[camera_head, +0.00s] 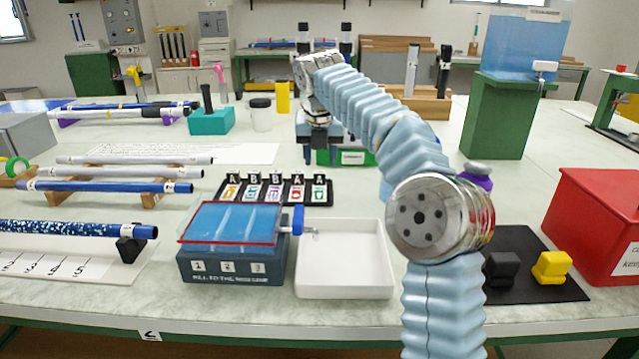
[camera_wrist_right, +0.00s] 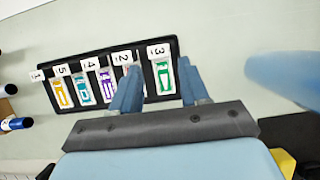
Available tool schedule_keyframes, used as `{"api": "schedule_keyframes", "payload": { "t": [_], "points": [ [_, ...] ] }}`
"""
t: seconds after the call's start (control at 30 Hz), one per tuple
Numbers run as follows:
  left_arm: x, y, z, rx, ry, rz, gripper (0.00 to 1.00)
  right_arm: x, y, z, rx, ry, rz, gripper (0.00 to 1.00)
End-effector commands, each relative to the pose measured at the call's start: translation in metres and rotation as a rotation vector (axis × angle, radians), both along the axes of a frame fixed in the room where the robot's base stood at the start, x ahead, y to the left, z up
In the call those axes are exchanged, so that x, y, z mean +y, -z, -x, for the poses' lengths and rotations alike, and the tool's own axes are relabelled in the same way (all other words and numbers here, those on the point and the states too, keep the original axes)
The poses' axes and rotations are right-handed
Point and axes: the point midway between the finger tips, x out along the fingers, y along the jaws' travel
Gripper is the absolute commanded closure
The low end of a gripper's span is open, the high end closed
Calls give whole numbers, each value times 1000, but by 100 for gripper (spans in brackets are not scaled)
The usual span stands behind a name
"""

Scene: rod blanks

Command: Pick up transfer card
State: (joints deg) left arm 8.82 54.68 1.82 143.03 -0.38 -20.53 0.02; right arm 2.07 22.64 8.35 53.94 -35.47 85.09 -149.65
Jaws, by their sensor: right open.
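Several upright cards stand in a black card rack (camera_head: 322,203) in the head view, with orange, teal, purple, red and green marks under lettered tags. The rack also shows in the wrist view (camera_wrist_right: 68,106). Which one is the transfer card I cannot tell. My right gripper (camera_wrist_right: 160,68) is open and empty over the rack's right end in the wrist view. Its fingers lie either side of the green card (camera_wrist_right: 163,76), apart from it as far as I can see. The left finger partly hides the neighbouring card. My left gripper is not in view.
A blue box with compartments (camera_head: 230,270) and a white tray (camera_head: 345,260) stand in front of the rack. Rods on wooden stands (camera_head: 120,187) lie to the left. A red box (camera_head: 600,225) and a black mat (camera_head: 540,285) are at right.

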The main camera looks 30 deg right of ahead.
Motion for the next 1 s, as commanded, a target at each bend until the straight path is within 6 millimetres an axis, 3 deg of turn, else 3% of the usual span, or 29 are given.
{"api": "schedule_keyframes", "payload": {
  "t": [0.33,0.63,0.9,1.0],
  "points": [
    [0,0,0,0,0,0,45,-6,45,-12,2,0,0,55],
    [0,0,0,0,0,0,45,-7,52,-15,0,0,0,55],
    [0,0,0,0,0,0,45,-7,51,-15,-1,0,1,95],
    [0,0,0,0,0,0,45,-7,51,-15,-1,0,1,98]
  ]
}}
